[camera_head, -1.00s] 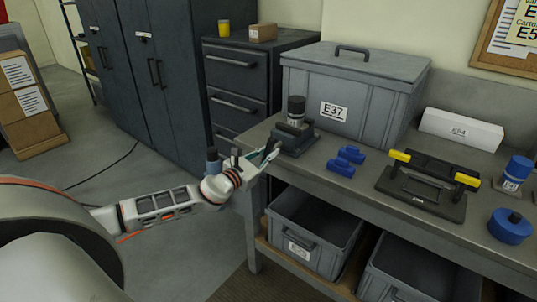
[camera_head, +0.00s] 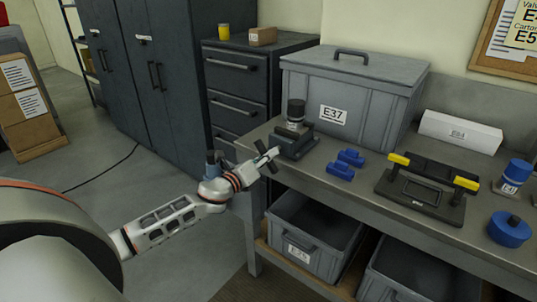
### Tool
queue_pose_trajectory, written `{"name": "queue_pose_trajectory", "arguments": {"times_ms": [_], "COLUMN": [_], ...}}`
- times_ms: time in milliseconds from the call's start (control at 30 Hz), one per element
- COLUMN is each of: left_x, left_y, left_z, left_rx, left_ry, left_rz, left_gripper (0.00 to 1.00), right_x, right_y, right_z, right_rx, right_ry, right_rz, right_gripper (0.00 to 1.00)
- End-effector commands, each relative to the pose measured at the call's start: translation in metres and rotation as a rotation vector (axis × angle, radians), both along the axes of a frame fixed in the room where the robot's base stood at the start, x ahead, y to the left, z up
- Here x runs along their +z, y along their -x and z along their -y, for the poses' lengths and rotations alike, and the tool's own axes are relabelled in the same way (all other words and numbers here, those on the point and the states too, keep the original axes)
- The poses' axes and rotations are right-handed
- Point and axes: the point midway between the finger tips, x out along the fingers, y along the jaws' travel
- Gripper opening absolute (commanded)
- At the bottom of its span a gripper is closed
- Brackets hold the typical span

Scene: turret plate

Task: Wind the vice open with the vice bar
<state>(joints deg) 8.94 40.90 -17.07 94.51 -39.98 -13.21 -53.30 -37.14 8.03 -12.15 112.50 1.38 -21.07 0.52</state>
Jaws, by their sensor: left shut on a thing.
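The dark grey vice (camera_head: 299,146) stands at the left front corner of the bench. A small dark-capped jar (camera_head: 296,113) stands upright at the vice, seemingly between its jaws; the exact fit is too small to tell. My left gripper (camera_head: 267,157) is at the vice's front left side, just past the bench edge. It is shut on the vice bar, which is mostly hidden by the dark fingers and hard to tell from them. My right gripper is out of view.
On the bench are blue blocks (camera_head: 343,168), a dark press frame with yellow ends (camera_head: 424,190), a grey lidded box E37 (camera_head: 350,85), a white box (camera_head: 460,132) and a blue round container (camera_head: 509,229). Grey bins (camera_head: 310,240) sit below.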

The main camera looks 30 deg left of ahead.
Motion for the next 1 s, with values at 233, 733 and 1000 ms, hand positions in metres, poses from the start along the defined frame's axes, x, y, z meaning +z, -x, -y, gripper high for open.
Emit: {"name": "queue_pose_trajectory", "arguments": {"times_ms": [233, 733, 1000], "left_x": [0.003, 0.003, 0.003], "left_y": [-0.001, -0.001, -0.001], "left_z": [0.001, 0.002, 0.003], "left_rx": [0.000, -0.005, -0.007], "left_ry": [0.238, 0.613, 0.703], "left_rz": [-0.015, -0.045, -0.052], "left_gripper": [0.00, 0.00, 0.00], "right_x": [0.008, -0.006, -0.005], "right_y": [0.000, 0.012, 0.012], "right_z": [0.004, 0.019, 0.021], "right_rx": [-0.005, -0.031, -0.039], "right_ry": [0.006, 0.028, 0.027], "right_rz": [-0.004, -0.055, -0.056], "right_gripper": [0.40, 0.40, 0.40]}}
